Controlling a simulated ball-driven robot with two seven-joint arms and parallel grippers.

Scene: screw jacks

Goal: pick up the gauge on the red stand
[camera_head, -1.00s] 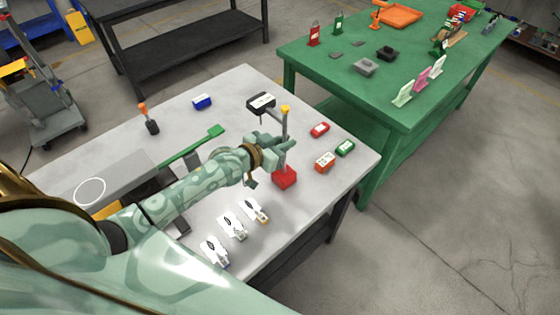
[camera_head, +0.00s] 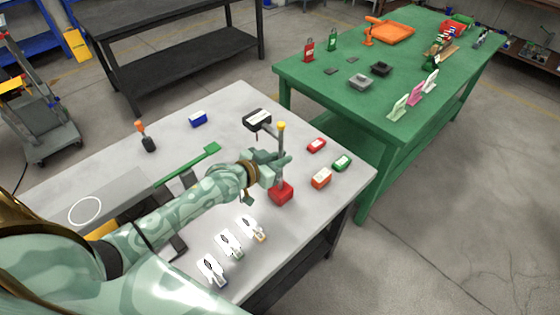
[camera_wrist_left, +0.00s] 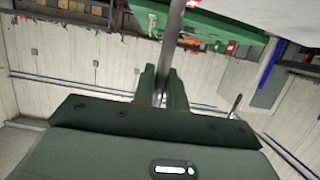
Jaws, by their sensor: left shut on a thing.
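The red stand (camera_head: 281,193) is a red block on the grey table, with an upright grey post (camera_head: 281,142) that has a yellow top. A black gauge with a pale face (camera_head: 257,120) shows at the upper left of the post; whether it joins the post I cannot tell. My left gripper (camera_head: 280,162) is shut on the post, above the red block. In the left wrist view the post (camera_wrist_left: 173,40) runs between the fingers of my left gripper (camera_wrist_left: 163,85). The post looks upright. My right gripper is out of view.
Red (camera_head: 316,145), green (camera_head: 342,163) and orange (camera_head: 321,178) small boxes lie right of the stand. White-tagged pieces (camera_head: 230,243) lie in front. A green bar (camera_head: 188,165) and a blue box (camera_head: 198,119) are to the left. A green table (camera_head: 330,105) stands behind.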

